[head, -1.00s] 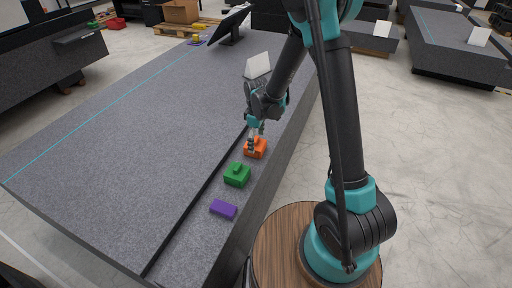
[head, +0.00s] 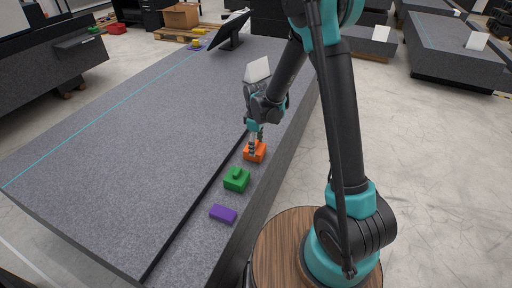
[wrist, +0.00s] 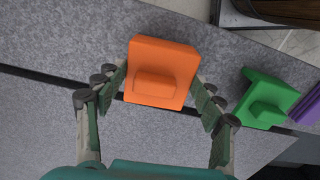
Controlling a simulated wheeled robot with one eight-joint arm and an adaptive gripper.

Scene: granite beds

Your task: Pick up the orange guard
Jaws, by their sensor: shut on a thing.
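The orange guard (head: 255,153), a square block with a raised knob, sits on the ledge strip along the right side of the granite bed (head: 150,130). In the wrist view the orange guard (wrist: 178,62) lies between the two fingers, with its knob facing the camera. My gripper (head: 254,146) points down over the guard and is shut on it; the fingers also show on its left and right sides in the wrist view (wrist: 160,86). The guard appears level and at ledge height; any gap beneath it cannot be seen.
A green block (head: 236,179) and a purple block (head: 222,213) stand in line on the same ledge, nearer the camera. A dark slot runs beside them. A white card (head: 257,70) and a black screen (head: 230,30) are farther back. The bed's left surface is clear.

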